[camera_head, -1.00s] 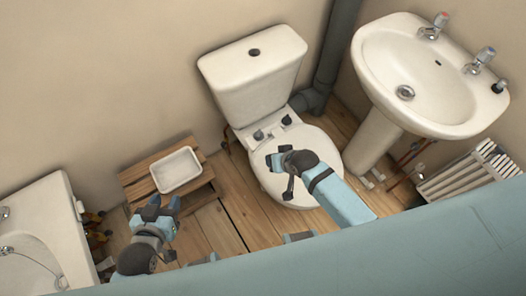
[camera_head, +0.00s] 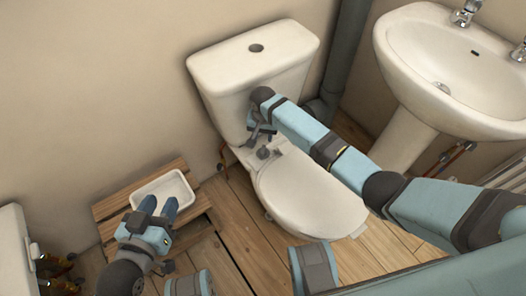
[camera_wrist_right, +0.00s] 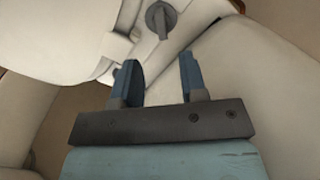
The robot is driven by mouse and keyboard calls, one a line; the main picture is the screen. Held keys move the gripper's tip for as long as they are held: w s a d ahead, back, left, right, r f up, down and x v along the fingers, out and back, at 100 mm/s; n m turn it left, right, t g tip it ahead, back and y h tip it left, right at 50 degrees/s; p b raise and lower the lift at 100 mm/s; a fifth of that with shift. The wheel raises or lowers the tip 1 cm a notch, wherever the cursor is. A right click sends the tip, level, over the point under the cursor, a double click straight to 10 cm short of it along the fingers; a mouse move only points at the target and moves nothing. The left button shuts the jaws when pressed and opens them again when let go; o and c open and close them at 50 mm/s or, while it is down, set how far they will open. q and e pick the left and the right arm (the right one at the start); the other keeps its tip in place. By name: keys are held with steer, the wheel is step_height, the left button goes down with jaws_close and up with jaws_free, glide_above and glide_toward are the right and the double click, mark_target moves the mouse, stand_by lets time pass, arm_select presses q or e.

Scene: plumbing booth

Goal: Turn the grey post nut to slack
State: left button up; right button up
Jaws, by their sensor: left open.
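A grey post nut (camera_head: 264,153) stands on the back ledge of the toilet (camera_head: 305,200), behind the seat. In the right wrist view a grey winged nut (camera_wrist_right: 160,18) shows at the top, beyond the fingertips. I cannot tell whether these are the same nut. My right gripper (camera_head: 258,134) is at the front of the cistern, just above the ledge. Its fingers are apart and empty in the right wrist view (camera_wrist_right: 160,65). My right forearm hides part of the ledge. My left gripper (camera_head: 163,207) is open and empty over the front of the white tray.
The white tray (camera_head: 160,185) rests on a wooden stool (camera_head: 107,207) at the left. The cistern (camera_head: 255,65) stands behind my right gripper. A basin (camera_head: 455,70) on a pedestal and a dark pipe (camera_head: 347,55) are to the right. Bare floorboards lie between stool and toilet.

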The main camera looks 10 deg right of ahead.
mark_target(263, 150)
step_height(263, 150, down, 8)
steer(key=b, duration=0.3)
steer(key=shift+f, duration=0.1)
arm_select(q)
step_height(263, 150, up, 7)
steer(key=w+d+t+h, duration=0.1)
steer(key=d+t+h, duration=0.1)
steer(key=t, duration=0.1)
steer(key=shift+d+f+h, duration=0.15)
steer(key=shift+d+h, duration=0.2)
steer(key=shift+h, duration=0.05)
arm_select(e)
steer(key=shift+f, duration=0.6)
jaws_close()
